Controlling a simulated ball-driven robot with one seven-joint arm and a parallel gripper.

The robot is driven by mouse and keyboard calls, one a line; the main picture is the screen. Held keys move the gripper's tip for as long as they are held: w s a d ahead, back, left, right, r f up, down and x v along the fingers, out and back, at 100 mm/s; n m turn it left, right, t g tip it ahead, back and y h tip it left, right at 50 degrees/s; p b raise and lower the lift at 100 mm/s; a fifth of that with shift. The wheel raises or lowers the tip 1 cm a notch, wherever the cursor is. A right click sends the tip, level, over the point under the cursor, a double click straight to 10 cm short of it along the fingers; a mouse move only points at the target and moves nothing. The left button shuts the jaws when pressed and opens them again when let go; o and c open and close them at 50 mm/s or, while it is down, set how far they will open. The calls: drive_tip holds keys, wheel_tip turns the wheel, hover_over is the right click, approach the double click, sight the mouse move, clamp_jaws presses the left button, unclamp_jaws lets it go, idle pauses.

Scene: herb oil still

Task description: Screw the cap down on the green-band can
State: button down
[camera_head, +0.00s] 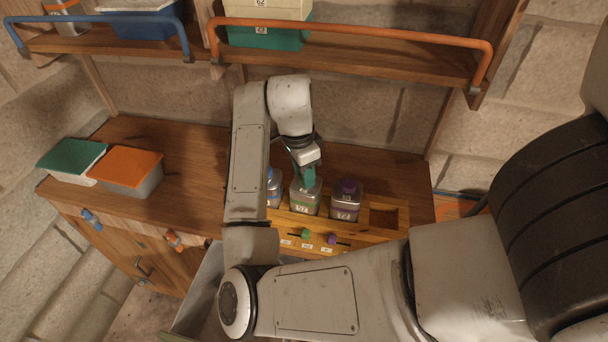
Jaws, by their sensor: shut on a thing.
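The green-band can (305,201), labelled 57, stands upright in a slot of the wooden rack (366,231) on the bench. My gripper (306,170) points down over this can, shut on its green cap (309,179). The cap sits at the can's mouth. The picture is too small to tell whether it is seated or how far it is turned. My fingertips are partly hidden by the wrist and the cap.
A blue-band can (273,190) stands close on the left, partly behind my arm. A purple-capped can (346,201) stands close on the right, beside an empty slot (383,217). Green (305,234) and purple (331,239) knobs sit on the rack's front. A shelf (350,51) hangs above.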

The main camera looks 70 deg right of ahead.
drive_tip(key=m+b, duration=0.1)
drive_tip(key=m, duration=0.2)
drive_tip(key=shift+f+m, duration=0.15)
drive_tip(key=shift+m, duration=0.25)
drive_tip(key=m+y+b, duration=0.1)
drive_tip(key=m+b, duration=0.1)
drive_tip(key=m, duration=0.2)
drive_tip(key=shift+s, duration=0.1)
drive_tip(key=c, duration=0.7)
unclamp_jaws()
drive_tip(key=shift+o, duration=0.2)
drive_tip(key=shift+c, duration=0.4)
